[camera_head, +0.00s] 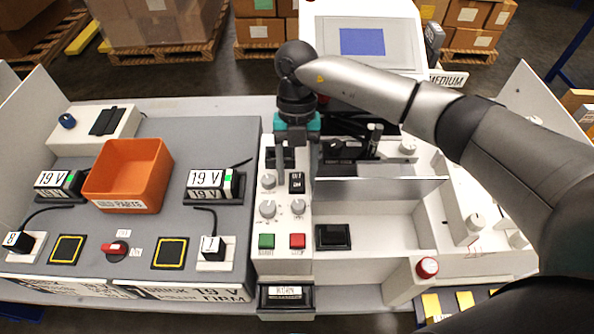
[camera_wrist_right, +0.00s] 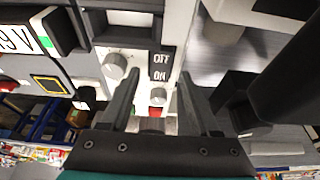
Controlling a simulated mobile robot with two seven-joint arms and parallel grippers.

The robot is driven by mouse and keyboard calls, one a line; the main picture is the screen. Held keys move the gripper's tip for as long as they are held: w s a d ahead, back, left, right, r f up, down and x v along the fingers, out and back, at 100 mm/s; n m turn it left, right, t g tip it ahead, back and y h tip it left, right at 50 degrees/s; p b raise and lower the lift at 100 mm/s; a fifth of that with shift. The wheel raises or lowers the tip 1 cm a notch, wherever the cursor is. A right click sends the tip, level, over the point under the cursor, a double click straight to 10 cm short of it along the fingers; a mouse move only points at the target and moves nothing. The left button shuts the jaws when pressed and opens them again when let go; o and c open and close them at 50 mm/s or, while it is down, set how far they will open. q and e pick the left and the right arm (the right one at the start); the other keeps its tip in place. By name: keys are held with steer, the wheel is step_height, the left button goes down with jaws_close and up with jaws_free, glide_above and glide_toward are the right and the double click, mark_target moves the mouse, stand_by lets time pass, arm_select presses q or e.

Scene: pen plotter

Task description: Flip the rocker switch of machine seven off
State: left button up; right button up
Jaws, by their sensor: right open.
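A black rocker switch (camera_head: 297,183) marked OFF above ON sits on the white control panel (camera_head: 268,246). In the right wrist view the switch (camera_wrist_right: 160,66) lies ahead, between the directions of the two fingers. I cannot tell which half is pressed in. My right gripper (camera_head: 297,172) points down over the panel, close to the switch, and its open fingers (camera_wrist_right: 159,82) hold nothing. Whether a finger touches the switch is unclear. A white block marked 7 (camera_head: 211,246) stands left of this panel. My left gripper is not in view.
Grey knobs (camera_head: 267,208), a green button (camera_head: 266,241) and a red button (camera_head: 297,241) sit below the switch. An orange bin (camera_head: 128,176) stands at left.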

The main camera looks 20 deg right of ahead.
steer(key=v, duration=1.5)
steer(key=shift+b, duration=0.45)
